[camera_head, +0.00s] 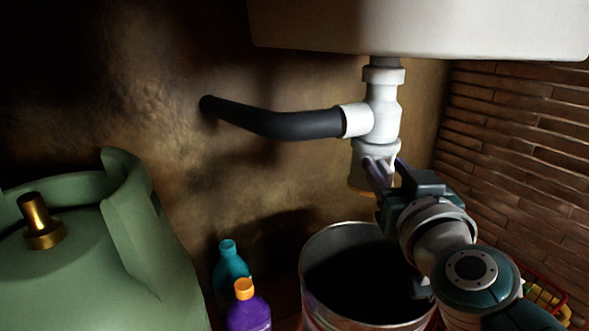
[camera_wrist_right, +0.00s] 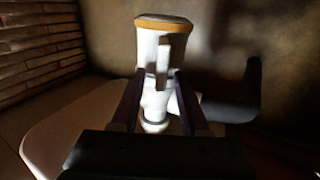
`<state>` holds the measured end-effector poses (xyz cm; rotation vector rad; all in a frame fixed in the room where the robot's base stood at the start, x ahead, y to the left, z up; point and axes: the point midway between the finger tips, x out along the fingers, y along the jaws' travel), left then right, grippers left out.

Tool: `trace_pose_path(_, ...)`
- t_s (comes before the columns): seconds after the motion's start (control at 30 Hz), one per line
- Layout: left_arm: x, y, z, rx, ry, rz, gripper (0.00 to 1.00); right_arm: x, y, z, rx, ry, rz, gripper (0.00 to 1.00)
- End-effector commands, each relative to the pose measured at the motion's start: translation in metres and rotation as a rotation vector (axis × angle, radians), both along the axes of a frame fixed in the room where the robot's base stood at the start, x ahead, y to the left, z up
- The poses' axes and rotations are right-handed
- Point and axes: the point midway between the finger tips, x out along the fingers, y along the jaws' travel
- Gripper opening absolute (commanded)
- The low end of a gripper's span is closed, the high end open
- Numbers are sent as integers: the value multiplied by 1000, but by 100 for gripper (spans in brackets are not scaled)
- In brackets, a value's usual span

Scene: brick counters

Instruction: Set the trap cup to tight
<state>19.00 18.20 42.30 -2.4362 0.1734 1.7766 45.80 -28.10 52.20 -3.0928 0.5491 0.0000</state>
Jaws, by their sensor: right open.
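The white trap cup (camera_head: 362,168) hangs at the bottom of the white drain fitting (camera_head: 382,105) under the sink, with an orange-brown rim at its lower end. In the right wrist view the cup (camera_wrist_right: 151,50) appears upside down, with a narrow raised tab (camera_wrist_right: 163,62) on its near side. My right gripper (camera_head: 386,166) is at the cup from the front right. Its two fingers are open and lie on either side of the tab's line; whether they touch the cup I cannot tell. My left gripper is not in view.
A dark hose (camera_head: 275,124) runs from the fitting to the back wall. The white sink (camera_head: 420,28) is above. A metal bucket (camera_head: 312,285) stands below the cup. A green gas cylinder (camera_head: 90,255), a teal bottle (camera_head: 231,268) and a purple bottle (camera_head: 248,314) stand left. A brick wall (camera_head: 515,170) bounds the right.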

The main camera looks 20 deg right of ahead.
Motion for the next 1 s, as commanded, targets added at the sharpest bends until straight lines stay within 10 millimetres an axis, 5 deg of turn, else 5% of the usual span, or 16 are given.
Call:
trace_pose_path(0.27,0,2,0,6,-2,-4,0,2,0,0,0,1,0,45)
trace_pose_path(0.67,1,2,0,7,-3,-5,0,2,-1,0,0,0,0,1)
trace_pose_path(1.0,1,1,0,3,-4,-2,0,1,-1,0,-1,0,0,0)
